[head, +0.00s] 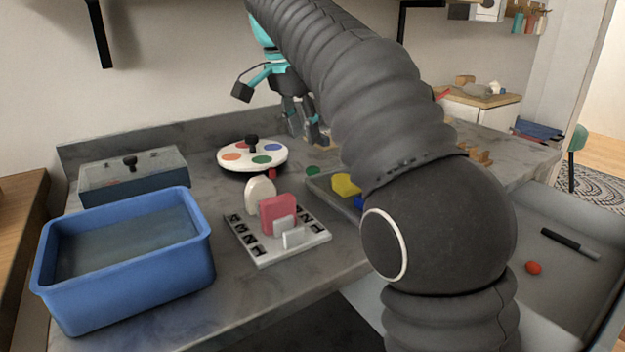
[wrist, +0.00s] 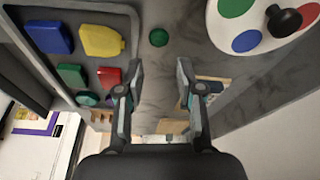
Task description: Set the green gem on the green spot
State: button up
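A white round disc (head: 280,165) with a black knob carries several coloured spots, among them a green spot (head: 262,160). In the wrist view the green spot (wrist: 234,7) shows at the top right, bare. A small round green piece (wrist: 158,37) is on the counter between disc and tray; it also shows in the head view (head: 313,170). A green block (wrist: 72,76) lies in the grey tray (wrist: 92,58). I cannot tell which green piece is the gem. My gripper (wrist: 158,84) is open and empty, fingers pointing toward the counter below the round green piece.
The tray also holds blue (wrist: 50,37), yellow (wrist: 101,41) and red (wrist: 109,77) blocks. A blue tub (head: 130,260), a lidded box (head: 130,172) and a white rack (head: 275,240) with upright plates stand on the counter. My arm hides part of the tray in the head view.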

aim_at(313, 167)
jog(key=shift+b+x, duration=1.25)
jog(key=shift+x, duration=2.65)
jog(key=shift+s, duration=0.15)
jog(key=c, duration=0.6)
